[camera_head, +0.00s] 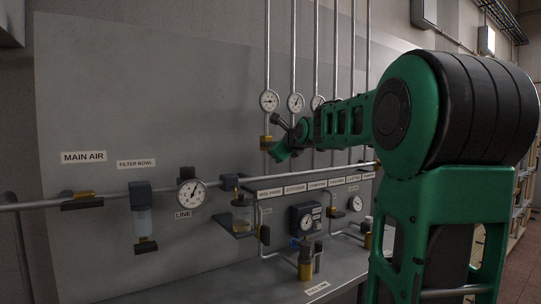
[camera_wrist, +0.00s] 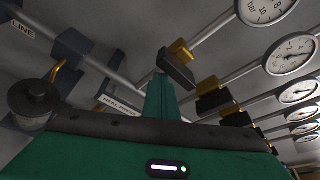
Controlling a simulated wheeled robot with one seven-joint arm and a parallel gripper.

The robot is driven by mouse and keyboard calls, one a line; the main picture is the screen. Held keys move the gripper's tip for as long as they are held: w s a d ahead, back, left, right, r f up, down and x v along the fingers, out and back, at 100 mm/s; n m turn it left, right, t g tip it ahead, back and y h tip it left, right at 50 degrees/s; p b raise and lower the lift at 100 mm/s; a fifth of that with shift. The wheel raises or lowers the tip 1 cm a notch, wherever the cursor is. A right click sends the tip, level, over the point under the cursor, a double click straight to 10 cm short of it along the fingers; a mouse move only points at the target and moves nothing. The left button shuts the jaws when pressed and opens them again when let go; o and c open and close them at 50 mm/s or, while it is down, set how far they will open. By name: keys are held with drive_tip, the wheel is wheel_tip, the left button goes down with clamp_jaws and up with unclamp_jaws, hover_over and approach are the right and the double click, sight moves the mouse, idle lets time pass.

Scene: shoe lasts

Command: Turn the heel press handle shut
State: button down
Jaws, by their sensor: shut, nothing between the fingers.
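The leftmost drop pipe has a valve with a brass body (camera_head: 266,138) above the HEEL PRESS label (camera_head: 270,193). I take its dark handle (camera_wrist: 178,69) to be the heel press handle; in the wrist view it sits just beyond my fingertips and appears to lie across its pipe. The HEEL PRESS label also shows in the wrist view (camera_wrist: 119,105), left of my fingers. My gripper (camera_head: 277,154) is shut and empty, close to this valve on its right and slightly below. Its green fingers (camera_wrist: 160,82) are together. I cannot tell whether they touch the handle.
Similar dark valve handles (camera_wrist: 216,101) and round gauges (camera_head: 295,103) line the neighbouring pipes to the right. A horizontal main pipe (camera_head: 110,199) runs below, with a line gauge (camera_head: 191,194) and filter bowl (camera_head: 143,220). A bench (camera_head: 225,281) is underneath.

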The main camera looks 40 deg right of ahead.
drive_tip(key=shift+w+a+r, duration=0.1)
drive_tip(key=shift+a+r, duration=0.15)
drive_tip(key=shift+r, duration=0.15)
wheel_tip(320, 180, down, 5)
drive_tip(key=s+r, duration=0.3)
drive_tip(key=s, duration=0.6)
drive_tip(key=shift+s+a+r, duration=0.15)
drive_tip(key=shift+s+r, duration=0.05)
drive_tip(key=shift+s, duration=0.05)
